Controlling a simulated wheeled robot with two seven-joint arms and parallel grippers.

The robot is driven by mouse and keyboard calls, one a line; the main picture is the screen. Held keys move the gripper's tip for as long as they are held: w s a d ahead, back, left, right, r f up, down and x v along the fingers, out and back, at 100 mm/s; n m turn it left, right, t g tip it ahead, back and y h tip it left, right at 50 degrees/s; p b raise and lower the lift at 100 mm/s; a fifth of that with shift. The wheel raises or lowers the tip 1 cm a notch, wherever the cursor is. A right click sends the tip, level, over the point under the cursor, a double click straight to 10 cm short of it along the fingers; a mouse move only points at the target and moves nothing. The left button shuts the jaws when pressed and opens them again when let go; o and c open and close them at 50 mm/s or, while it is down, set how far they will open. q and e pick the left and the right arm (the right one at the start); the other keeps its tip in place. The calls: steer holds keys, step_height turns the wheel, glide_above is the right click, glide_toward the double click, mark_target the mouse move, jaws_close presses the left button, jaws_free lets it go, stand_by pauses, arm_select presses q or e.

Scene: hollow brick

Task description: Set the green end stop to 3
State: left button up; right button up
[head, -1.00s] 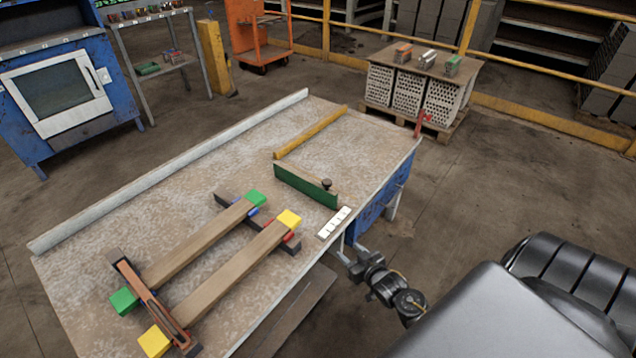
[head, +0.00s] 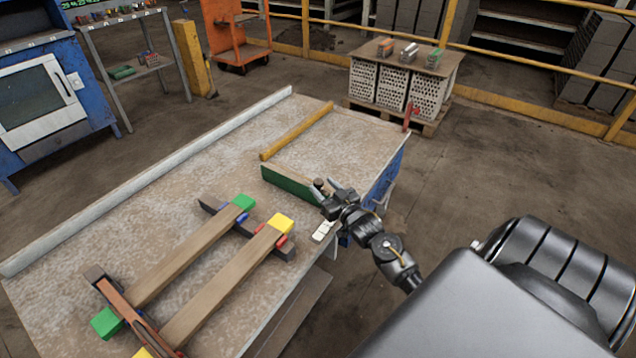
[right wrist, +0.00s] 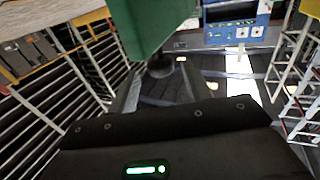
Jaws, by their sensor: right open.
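The green end stop (head: 287,181) is a long low green bar standing on the table, with a dark round knob (head: 319,184) at its right end. A white scale plate (head: 323,231) lies at the table's right edge, nearer me than the end stop; its numbers are too small to read. My right gripper (head: 324,189) is open at the knob, with its fingers on either side in the head view. In the right wrist view the green end stop (right wrist: 150,25) fills the top middle, and the dark knob (right wrist: 160,67) sits between the fingertips. My left gripper is not in view.
Two wooden bars (head: 185,258) with green and yellow ends lie across dark supports at the table's near left. A yellow bar (head: 297,131) lies behind the end stop, and a pale rail (head: 150,180) runs along the far-left edge. The table (head: 190,175) is clear between.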

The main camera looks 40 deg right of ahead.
mark_target(321, 185)
steer(key=shift+w+d, duration=0.15)
steer(key=shift+w, duration=1.55)
jaws_close()
steer(key=shift+w, duration=0.1)
